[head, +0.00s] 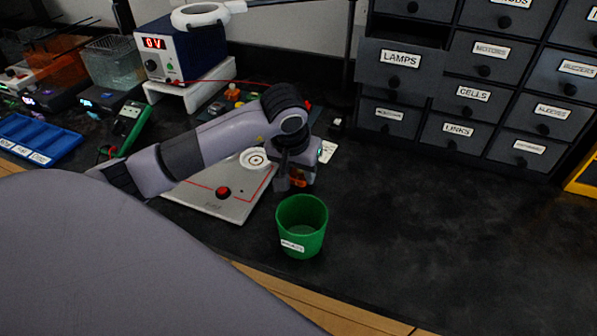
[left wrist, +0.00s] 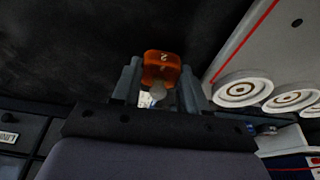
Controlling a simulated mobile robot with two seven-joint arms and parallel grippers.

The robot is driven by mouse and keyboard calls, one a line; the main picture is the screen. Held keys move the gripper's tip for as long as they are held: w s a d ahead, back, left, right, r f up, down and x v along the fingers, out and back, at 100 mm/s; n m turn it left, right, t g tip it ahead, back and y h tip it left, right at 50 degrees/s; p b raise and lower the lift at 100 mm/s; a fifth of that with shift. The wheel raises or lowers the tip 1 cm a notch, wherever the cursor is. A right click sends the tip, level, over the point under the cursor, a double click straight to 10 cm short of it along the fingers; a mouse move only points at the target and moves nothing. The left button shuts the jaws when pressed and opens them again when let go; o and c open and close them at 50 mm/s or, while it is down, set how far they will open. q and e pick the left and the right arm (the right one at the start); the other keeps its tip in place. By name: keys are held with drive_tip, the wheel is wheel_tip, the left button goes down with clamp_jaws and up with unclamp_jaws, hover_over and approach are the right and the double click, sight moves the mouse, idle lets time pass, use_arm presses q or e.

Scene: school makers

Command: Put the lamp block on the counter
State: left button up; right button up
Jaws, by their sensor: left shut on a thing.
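The lamp block is a small orange block; in the left wrist view the lamp block (left wrist: 162,66) sits between both fingers. My left gripper (left wrist: 160,85) is shut on it. In the head view the gripper (head: 296,180) points down just behind the green cup, with a bit of the orange block (head: 299,182) showing. The block appears to be held above the dark counter (head: 420,230), near the right edge of the white board; the exact height is hard to tell. My right gripper is not in view.
A green cup (head: 302,240) stands close in front of the gripper. A white board (head: 215,200) with round sockets lies to its left. The lamps drawer (head: 400,62) stands pulled open in the dark cabinet. A blue tray (head: 38,138) is far left. The counter to the right is clear.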

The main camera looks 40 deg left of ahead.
use_arm(q)
drive_tip(key=shift+f, duration=0.4)
drive_tip(key=shift+f, duration=0.2)
drive_tip(key=o, duration=1)
drive_tip(key=shift+r, duration=0.1)
drive_tip(key=shift+o, duration=0.2)
drive_tip(key=shift+r, duration=0.1)
